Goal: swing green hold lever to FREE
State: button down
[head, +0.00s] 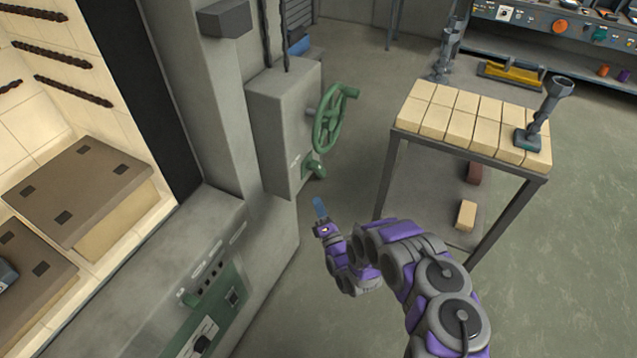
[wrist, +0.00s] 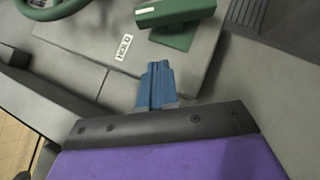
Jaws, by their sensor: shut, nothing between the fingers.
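The green hold lever (head: 315,170) sticks out low on the side of a grey box, under a green handwheel (head: 332,118). In the wrist view the lever (wrist: 176,12) is a green bar with a white stripe on a green base, at the top centre. A white label reading HOLD (wrist: 124,47) is on the grey panel left of it. My gripper (head: 320,207) has blue fingers, shut and empty, just below the lever in the head view. In the wrist view the fingers (wrist: 157,70) point at the panel below the lever, apart from it. I see no FREE label.
The grey box (head: 276,130) is fixed beside the open furnace at left. A green control panel (head: 215,310) is on the furnace front. A table with pale bricks (head: 440,122) and a grey stand stands right of my arm. Floor between is clear.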

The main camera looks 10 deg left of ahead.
aim_at(314, 170)
jog(key=shift+w+a+r+b, duration=0.15)
jog(key=shift+w+r+b, duration=0.4)
jog(key=shift+w, duration=0.65)
jog(key=shift+w+a+r+b, duration=0.2)
jog(key=shift+w+r, duration=0.5)
jog(key=shift+w, duration=0.5)
jog(key=shift+w+a+r+b, duration=0.1)
jog(key=shift+w+r+b, duration=0.45)
jog(key=shift+w, duration=0.65)
jog(key=shift+r+p, duration=0.2)
jog(key=shift+p, duration=0.15)
